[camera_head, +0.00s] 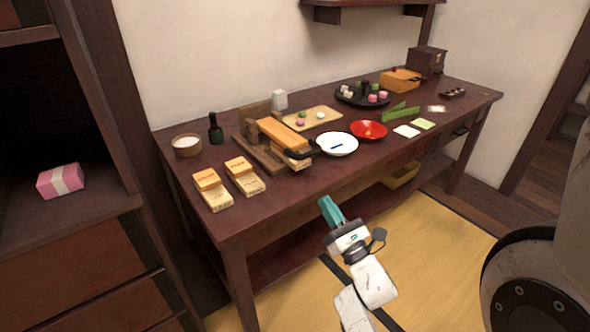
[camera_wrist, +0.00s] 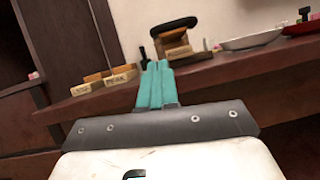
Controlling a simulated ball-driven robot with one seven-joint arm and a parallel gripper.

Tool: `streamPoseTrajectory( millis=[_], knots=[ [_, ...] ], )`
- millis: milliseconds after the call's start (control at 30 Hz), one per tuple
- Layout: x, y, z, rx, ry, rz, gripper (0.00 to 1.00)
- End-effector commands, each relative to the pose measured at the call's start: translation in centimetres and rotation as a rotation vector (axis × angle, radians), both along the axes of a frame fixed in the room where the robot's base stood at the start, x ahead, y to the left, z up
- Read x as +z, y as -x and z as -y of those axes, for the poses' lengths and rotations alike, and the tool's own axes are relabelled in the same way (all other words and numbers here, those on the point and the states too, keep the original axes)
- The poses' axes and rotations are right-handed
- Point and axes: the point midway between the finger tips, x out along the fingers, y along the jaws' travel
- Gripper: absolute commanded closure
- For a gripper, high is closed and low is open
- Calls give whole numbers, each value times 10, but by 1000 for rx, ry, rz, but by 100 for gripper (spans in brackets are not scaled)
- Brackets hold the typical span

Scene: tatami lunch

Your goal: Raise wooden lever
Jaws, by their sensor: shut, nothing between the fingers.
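The wooden lever (camera_head: 283,134) is a light-wood bar on a wooden press near the table's middle, lying low and roughly level, with a dark handle (camera_head: 300,156) at its front end. The handle also shows in the wrist view (camera_wrist: 172,26) as a dark curved grip above a light wooden block. My gripper (camera_head: 325,202), with teal fingers, is in front of the table's front edge, apart from the lever and to its lower right. In the wrist view my gripper (camera_wrist: 158,66) has its fingers together and empty, pointing toward the handle.
The dark table (camera_head: 280,192) has its edge between my gripper and the press. A white plate (camera_head: 337,150) and a red dish (camera_head: 368,133) stand right of the handle. Stamped wooden boxes (camera_head: 245,184) and a dark bottle (camera_head: 215,135) stand left. Tatami floor is open in front.

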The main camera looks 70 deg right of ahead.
Motion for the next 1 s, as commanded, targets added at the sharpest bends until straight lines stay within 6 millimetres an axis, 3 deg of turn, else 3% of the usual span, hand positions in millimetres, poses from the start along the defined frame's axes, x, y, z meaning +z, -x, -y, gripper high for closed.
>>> streamPoseTrajectory(
  millis=[533,1000],
  knots=[
    [4,-4,3,-4,24,-3,100],
    [37,-58,41,-3,24,-3,100]
  ],
)
